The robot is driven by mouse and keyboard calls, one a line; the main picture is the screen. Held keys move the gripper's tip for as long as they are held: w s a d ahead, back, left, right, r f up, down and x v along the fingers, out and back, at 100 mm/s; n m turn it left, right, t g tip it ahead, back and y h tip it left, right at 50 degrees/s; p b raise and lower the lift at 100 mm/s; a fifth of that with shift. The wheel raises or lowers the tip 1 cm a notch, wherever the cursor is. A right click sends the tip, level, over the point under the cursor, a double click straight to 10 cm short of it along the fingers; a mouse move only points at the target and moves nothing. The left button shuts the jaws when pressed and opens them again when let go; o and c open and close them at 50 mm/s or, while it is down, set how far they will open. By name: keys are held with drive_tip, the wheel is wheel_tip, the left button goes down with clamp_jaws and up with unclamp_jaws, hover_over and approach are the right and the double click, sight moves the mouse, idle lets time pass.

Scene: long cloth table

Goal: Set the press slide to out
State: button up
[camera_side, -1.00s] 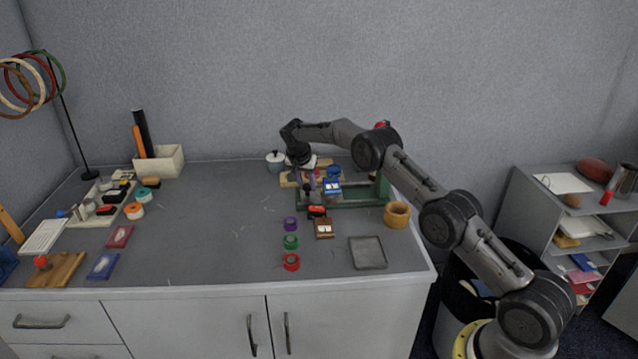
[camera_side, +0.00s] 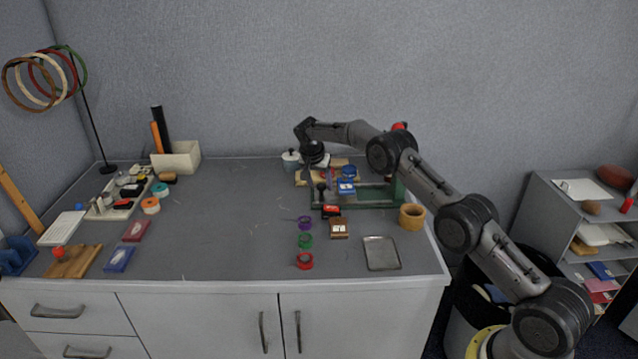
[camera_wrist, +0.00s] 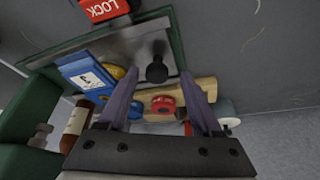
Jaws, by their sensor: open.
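The press is a green frame (camera_side: 385,194) at the back right of the table, with a grey metal bed (camera_wrist: 125,48). A black round knob (camera_wrist: 157,71), which I take to be the slide's handle, stands on the bed; it also shows in the side view (camera_side: 321,187). A blue block with a white label (camera_wrist: 86,75) sits at the bed's left in the wrist view. My gripper (camera_wrist: 160,77) is open, with the knob seen between its fingertips; contact cannot be told. In the side view my gripper (camera_side: 315,163) is over the press's left end.
A red LOCK block (camera_wrist: 103,8) lies by the press. A wooden board (camera_wrist: 180,92) with a red round piece (camera_wrist: 163,105) is behind it. Coloured rings (camera_side: 304,240), a brown block (camera_side: 339,228) and a grey tray (camera_side: 381,253) stand in front. The table's middle is clear.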

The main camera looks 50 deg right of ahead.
drive_tip(key=v, duration=1.3)
drive_tip(key=shift+a+r, duration=0.2)
